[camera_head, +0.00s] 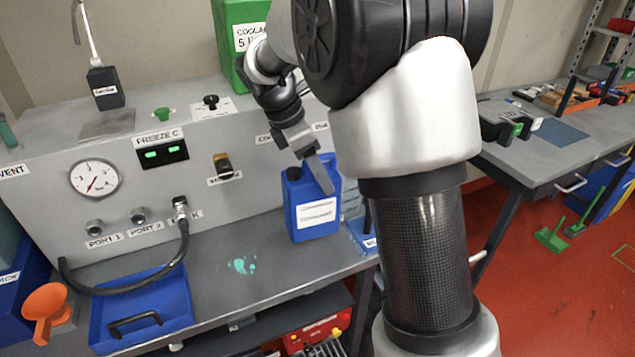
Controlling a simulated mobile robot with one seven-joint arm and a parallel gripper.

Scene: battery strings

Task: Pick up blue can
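The blue can (315,230) is a boxy jug with a white label on its front and a dark cap at its top left. It stands upright on the grey bench against the console. My gripper (321,176) points down at the can's top, and a grey finger overlaps the can's upper part in the picture. I cannot tell whether it touches the can. Only one finger shows clearly, so the gap between the fingers is hidden.
The console (230,145) with a gauge, ports and knobs rises behind the can. A green coolant can (228,40) stands on top. A blue tray (180,305), a black hose (130,290) and an orange funnel (45,305) are at left. The bench between tray and can is mostly clear, with a teal spill (242,265).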

